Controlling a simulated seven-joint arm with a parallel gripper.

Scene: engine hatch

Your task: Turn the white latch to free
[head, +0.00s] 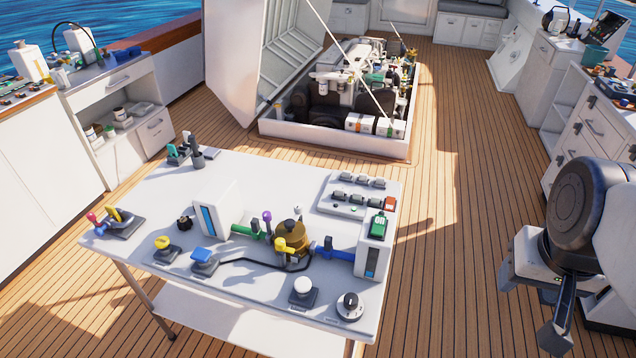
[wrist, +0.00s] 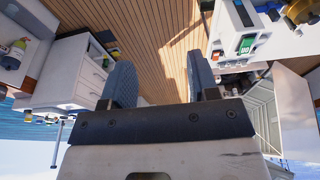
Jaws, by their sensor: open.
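A white round-topped piece on a dark square base (head: 302,288) sits near the front edge of the white table; it is the likeliest white latch, but I cannot be sure or read its setting. My gripper (head: 558,322) hangs at the right of the head view, off the table and well apart from that piece. In the wrist view my gripper (wrist: 162,82) shows two dark fingers spread apart with nothing between them. The white piece cannot be made out in the wrist view.
The table (head: 130,262) also bears a black dial (head: 349,303), a blue-topped piece (head: 203,256), a yellow knob (head: 162,243), a brass valve body with coloured handles (head: 291,236) and a switch panel (head: 357,195). An open engine hatch (head: 335,138) lies behind. Deck between table and gripper is clear.

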